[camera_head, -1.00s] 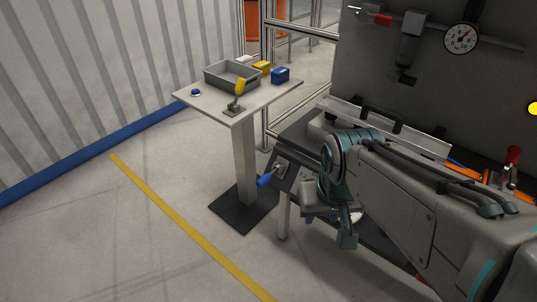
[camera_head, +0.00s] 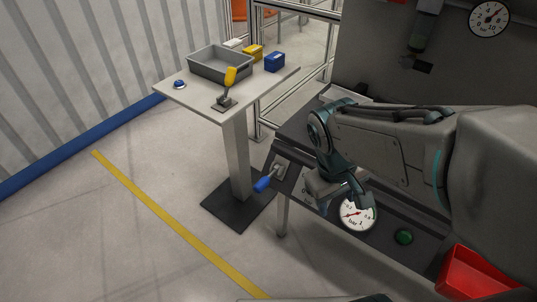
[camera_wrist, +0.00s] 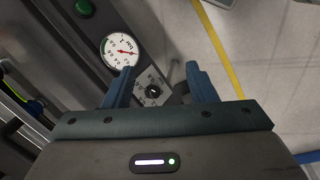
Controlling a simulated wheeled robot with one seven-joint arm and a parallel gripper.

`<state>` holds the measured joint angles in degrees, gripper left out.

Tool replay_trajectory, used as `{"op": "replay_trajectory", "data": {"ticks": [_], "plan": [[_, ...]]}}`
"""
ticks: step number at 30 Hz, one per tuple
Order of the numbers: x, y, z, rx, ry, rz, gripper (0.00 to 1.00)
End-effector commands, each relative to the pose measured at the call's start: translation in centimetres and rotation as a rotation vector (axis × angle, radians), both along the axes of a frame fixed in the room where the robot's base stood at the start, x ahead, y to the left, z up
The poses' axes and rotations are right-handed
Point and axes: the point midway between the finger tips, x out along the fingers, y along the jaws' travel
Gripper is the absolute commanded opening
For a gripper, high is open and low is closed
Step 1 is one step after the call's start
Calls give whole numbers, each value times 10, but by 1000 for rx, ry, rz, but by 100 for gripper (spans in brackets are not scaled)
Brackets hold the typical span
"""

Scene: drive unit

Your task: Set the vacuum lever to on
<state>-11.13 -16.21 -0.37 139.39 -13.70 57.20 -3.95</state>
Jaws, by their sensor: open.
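A lever with a blue handle (camera_head: 265,184) sticks out to the lower left from a plate at the left end of the console. My gripper (camera_wrist: 160,68) is open and empty, above the console to the right of this lever in the head view. In the wrist view a black knob with a scale (camera_wrist: 153,91) shows between the fingers. The lever's grey plate (camera_wrist: 181,88) is partly behind the right finger, and the blue handle cannot be made out there. A second lever, yellow-handled (camera_head: 230,77), stands on the side table. No on or off marks are readable.
A round gauge (camera_head: 357,214) and a green button (camera_head: 403,237) are on the console. A red bin (camera_head: 480,275) is at lower right. The side table (camera_head: 175,93) holds a grey tray (camera_head: 220,66), small boxes and a blue button.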

Motion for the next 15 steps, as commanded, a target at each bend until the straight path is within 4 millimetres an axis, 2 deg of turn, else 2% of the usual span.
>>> {"op": "replay_trajectory", "data": {"ticks": [1, 8, 11, 15], "plan": [[6, 4, -26, -69, 67, 105, 51], [40, 14, -84, -403, 312, 547, 51], [59, 27, -107, -563, 405, 736, 51], [87, 55, -140, -803, 520, 989, 51]]}}
